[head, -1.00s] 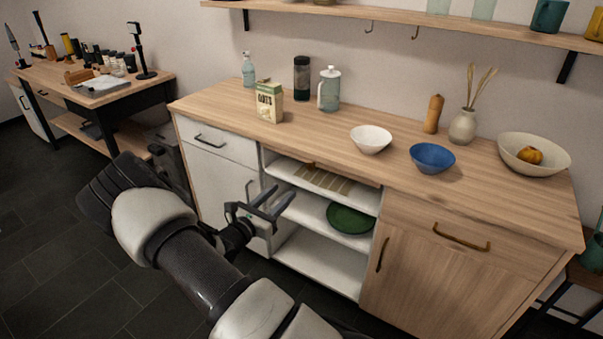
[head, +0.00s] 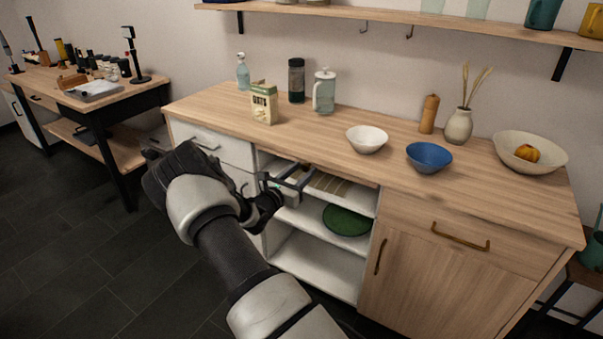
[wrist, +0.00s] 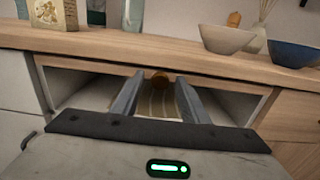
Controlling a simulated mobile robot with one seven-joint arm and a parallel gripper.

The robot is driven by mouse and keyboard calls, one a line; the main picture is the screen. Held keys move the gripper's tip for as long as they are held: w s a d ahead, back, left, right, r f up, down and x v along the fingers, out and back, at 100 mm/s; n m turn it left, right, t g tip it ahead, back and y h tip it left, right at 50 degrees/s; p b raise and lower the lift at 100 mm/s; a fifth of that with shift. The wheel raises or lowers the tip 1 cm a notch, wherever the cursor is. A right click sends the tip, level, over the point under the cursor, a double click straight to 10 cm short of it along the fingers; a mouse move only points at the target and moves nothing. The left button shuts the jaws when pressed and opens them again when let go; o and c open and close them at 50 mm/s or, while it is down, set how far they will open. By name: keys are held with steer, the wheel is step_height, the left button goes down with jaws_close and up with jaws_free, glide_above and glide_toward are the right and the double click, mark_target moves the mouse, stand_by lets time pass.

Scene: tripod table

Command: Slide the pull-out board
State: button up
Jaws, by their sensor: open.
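The striped light-wood board (head: 330,183) lies in the top open bay of the cabinet, under the countertop. The wrist view shows the board (wrist: 155,101) between and beyond my fingers. My fingers hide part of the board in the head view, and contact cannot be told.
The countertop (head: 215,105) overhangs the bay and carries an oats box (head: 264,104), a white bowl (head: 367,139) and a blue bowl (head: 429,157). A green plate (head: 346,220) lies on the shelf below. A white drawer and door stand left, wooden doors right.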

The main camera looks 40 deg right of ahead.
jaws_close()
steer(key=p+v, duration=0.6)
steer(key=v, duration=1.9)
steer(key=shift+a, duration=0.3)
steer(key=shift+s, duration=0.1)
jaws_free()
steer(key=shift+a, duration=0.1)
